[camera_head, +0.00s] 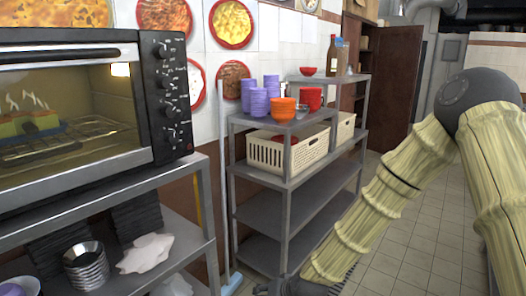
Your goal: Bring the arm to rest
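My arm, with a yellow bamboo-like surface and a dark grey joint, fills the right side of the head view. It bends at the top right, and one section slopes down to the bottom middle. The dark end of the arm with my gripper (300,287) shows only partly at the bottom edge, low in front of the grey shelf rack (287,215). The fingertips are cut off or hidden, so I cannot tell whether it is open or holds anything.
A toaster oven (175,95) stands on a metal rack (200,185) at the left, above stacked metal bowls (86,265). The shelf rack holds purple cups (259,102), orange bowls (283,109) and a cream basket (266,153). Tiled floor (420,245) lies open behind my arm.

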